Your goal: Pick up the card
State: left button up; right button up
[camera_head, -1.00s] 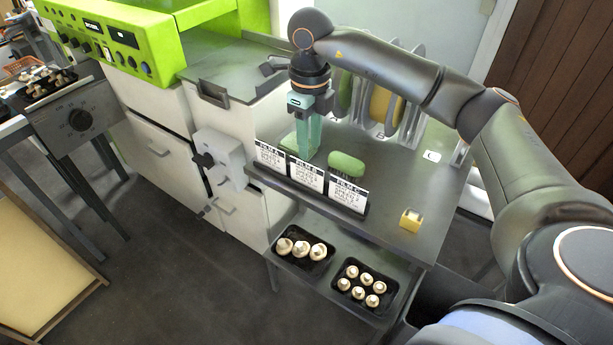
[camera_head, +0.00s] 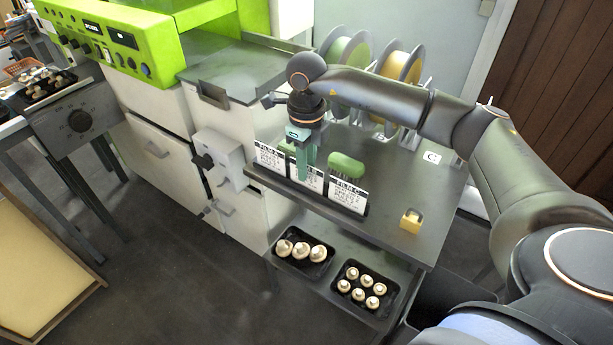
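Three white printed cards stand in a row along the front edge of the grey table: a left card (camera_head: 270,161), a middle card (camera_head: 314,182) and a right card headed FILM C (camera_head: 347,196). My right gripper (camera_head: 306,172) points down at the middle card, its teal fingers covering part of that card's upper left. I cannot tell whether the fingers touch or hold the card, or how wide they are apart. My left gripper is not in view.
A green-topped brush (camera_head: 346,165) lies behind the cards; another green item (camera_head: 287,147) is partly hidden by my gripper. A yellow block (camera_head: 411,221) sits at the table's right front. Film rolls (camera_head: 401,68) stand at the back. Two black mushroom trays (camera_head: 334,253) (camera_head: 388,300) rest below.

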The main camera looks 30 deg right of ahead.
grip_shut()
dwell(0.5)
